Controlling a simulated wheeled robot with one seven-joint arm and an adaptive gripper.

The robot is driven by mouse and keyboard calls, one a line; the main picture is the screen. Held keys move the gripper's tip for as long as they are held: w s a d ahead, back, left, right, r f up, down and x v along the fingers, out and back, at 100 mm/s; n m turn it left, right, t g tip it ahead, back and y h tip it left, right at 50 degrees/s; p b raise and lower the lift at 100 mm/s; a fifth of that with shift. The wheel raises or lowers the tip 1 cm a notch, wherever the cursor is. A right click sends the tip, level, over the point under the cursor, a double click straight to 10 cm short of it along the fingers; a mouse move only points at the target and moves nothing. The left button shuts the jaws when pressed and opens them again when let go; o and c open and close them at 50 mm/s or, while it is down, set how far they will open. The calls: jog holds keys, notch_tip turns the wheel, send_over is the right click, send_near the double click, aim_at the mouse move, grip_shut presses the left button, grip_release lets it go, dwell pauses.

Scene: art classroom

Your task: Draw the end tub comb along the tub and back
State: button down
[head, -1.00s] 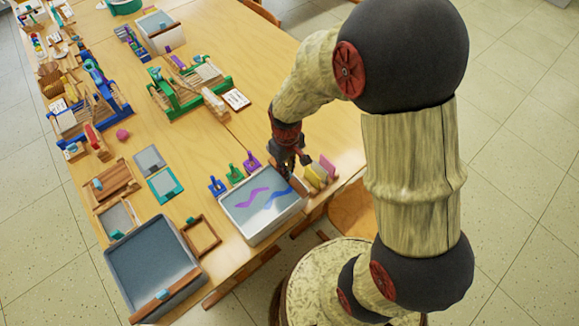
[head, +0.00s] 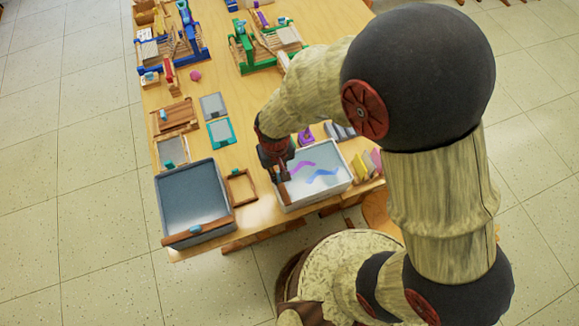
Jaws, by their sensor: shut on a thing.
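The white tub (head: 322,198) near the table's front edge holds pale liquid with a purple streak (head: 302,166) and a blue streak (head: 321,176). My gripper (head: 282,179) is at the tub's left end, pointing down and shut on the tub comb (head: 284,193). Only a brown sliver of the comb shows below the fingers; my gripper hides the rest. I cannot tell how deep its teeth reach.
A large grey tub (head: 187,176) with a wooden bar (head: 196,234) on its front stands to the left. An empty wooden frame (head: 240,187) lies between the tubs. Yellow and pink pieces (head: 360,165) stand close right of the white tub. A purple stamp-like piece (head: 305,137) stands behind.

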jog(key=shift+a, duration=0.15)
jog(key=c, duration=2.1)
grip_release()
jog(key=shift+s+a, duration=0.1)
jog(key=shift+a, duration=0.05)
jog(key=shift+o, duration=1.1)
notch_tip(320, 180, up, 12)
